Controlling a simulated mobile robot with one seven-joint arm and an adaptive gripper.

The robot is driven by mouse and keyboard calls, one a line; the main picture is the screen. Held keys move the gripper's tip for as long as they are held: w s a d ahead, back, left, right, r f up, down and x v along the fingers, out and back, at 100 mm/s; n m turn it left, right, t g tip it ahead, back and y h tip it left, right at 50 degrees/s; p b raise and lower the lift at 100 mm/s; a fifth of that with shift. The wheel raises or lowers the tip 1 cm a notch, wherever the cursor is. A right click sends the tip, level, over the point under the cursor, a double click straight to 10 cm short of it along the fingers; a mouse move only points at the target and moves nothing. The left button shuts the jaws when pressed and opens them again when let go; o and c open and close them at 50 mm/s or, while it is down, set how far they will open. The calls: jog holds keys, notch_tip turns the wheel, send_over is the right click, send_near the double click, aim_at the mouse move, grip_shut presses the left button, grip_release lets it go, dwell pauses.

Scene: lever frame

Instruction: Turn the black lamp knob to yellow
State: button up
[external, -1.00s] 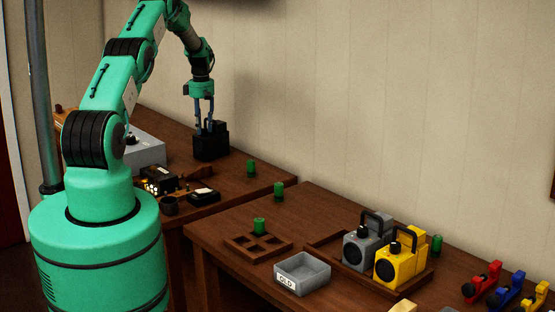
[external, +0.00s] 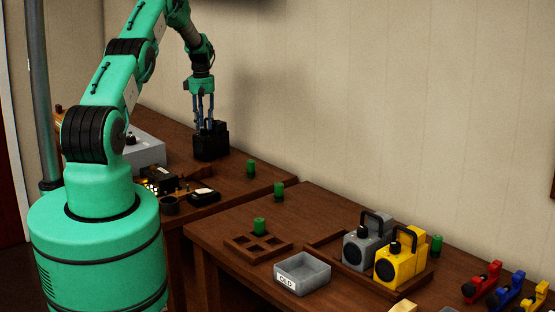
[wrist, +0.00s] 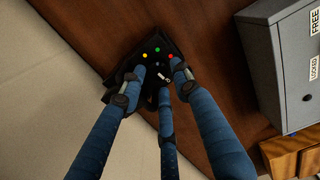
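The black lamp (external: 211,143) is a dark box standing on the far table, by the wall. In the wrist view, its top face has a yellow dot (wrist: 144,55), a green dot (wrist: 157,49) and a red dot (wrist: 170,56). A small white mark (wrist: 163,75), seemingly on the black knob, lies below the dots; where it points is hard to tell. My gripper (external: 204,119) points down at the lamp's top. In the wrist view, its blue fingers (wrist: 160,80) are spread around the knob area. Contact with the knob cannot be made out.
A grey box (wrist: 285,65) labelled FREE and LOCKED stands right in the wrist view. Small dark items (external: 160,182) and green cylinders (external: 251,168) are near the lamp. The nearer table holds a grey tray (external: 302,274) and grey and yellow lamps (external: 402,262).

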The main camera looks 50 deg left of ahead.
notch_tip(320, 180, up, 12)
jog(key=s+d+r+m+b, duration=0.1)
jog(key=d+r+m, duration=0.1)
jog(key=d+r, duration=0.3)
jog(key=s+d+r+m+t+b, duration=0.1)
jog(key=d+r, duration=0.5)
jog(key=d, duration=0.7)
jog(key=shift+d+m+y+b, duration=0.15)
jog(key=shift+m+y+b, duration=0.15)
jog(key=shift+m+b, duration=0.6)
jog(key=w+a+f+n+p, duration=0.1)
jog(key=a+f+p, duration=0.1)
jog(key=a+f, duration=0.3)
jog(key=w+a+f+n+g+p, duration=0.1)
jog(key=a+f, duration=0.5)
jog(key=a, duration=0.7)
jog(key=shift+n+p, duration=0.4)
jog(key=shift+p, duration=0.35)
jog(key=shift+f, duration=0.25)
notch_tip(320, 180, down, 13)
jog(key=shift+f+p, duration=0.2)
jog(key=shift+p, duration=0.2)
